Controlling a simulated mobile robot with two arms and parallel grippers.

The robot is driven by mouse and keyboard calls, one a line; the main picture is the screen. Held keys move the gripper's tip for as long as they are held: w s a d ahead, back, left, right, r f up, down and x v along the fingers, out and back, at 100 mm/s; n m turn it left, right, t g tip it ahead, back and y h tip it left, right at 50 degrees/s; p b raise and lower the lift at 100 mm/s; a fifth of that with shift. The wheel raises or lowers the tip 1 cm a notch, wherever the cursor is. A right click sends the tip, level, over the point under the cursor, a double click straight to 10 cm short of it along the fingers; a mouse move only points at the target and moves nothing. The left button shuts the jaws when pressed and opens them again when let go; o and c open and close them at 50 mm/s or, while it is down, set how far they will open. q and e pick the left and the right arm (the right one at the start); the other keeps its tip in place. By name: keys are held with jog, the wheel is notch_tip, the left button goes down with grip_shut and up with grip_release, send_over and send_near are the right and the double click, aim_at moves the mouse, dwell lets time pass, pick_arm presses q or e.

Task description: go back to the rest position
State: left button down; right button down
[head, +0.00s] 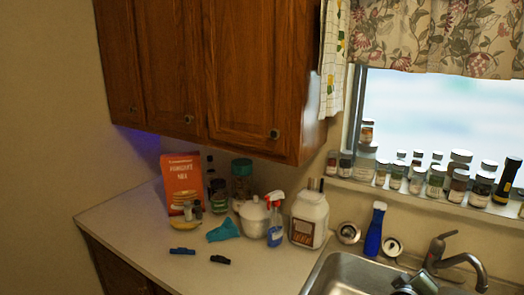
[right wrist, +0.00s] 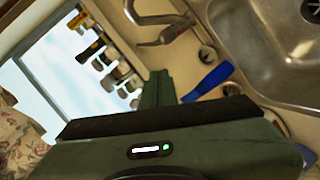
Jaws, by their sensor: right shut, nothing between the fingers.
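My right gripper (right wrist: 158,82) shows in the right wrist view as a dark green body with its fingers together and nothing between them. Beyond it are the faucet, the sink and a blue bottle. In the head view a small grey-green part (head: 418,284) shows at the bottom edge over the sink; it looks like the tip of my right gripper. My left gripper is in neither view.
The steel sink (head: 330,268) and faucet (head: 455,262) are at lower right. A blue bottle (head: 374,228) stands behind the sink. A white jug (head: 309,217), spray bottle (head: 275,220) and red box (head: 182,180) stand on the counter. Several jars line the windowsill.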

jog(key=s+a+f+m+g+y, duration=0.1)
jog(key=s+a+f+g+y, duration=0.15)
jog(key=s+a+f, duration=0.4)
jog(key=s+a+f+g+y, duration=0.1)
jog(key=s+a+f+y, duration=0.3)
jog(key=s+f, duration=0.5)
jog(key=s+a+g+y, duration=0.2)
jog(key=s+a, duration=0.3)
jog(key=s, duration=0.4)
jog(key=s+a+g+y, duration=0.2)
jog(key=s+a, duration=0.2)
jog(key=s, duration=0.4)
notch_tip(320, 180, down, 36)
jog(key=b, duration=1.1)
jog(key=s+d+f+b, duration=0.1)
jog(key=s+f+b, duration=0.2)
jog(key=s+f, duration=0.3)
jog(key=s+d+f+g+b, duration=0.1)
jog(key=s+f+b, duration=0.3)
jog(key=f, duration=0.9)
jog(key=s+d+f+g+b, duration=0.1)
jog(key=s+f+b, duration=0.3)
jog(key=s+f, duration=0.4)
notch_tip(320, 180, down, 2)
jog(key=shift+s+f, duration=0.15)
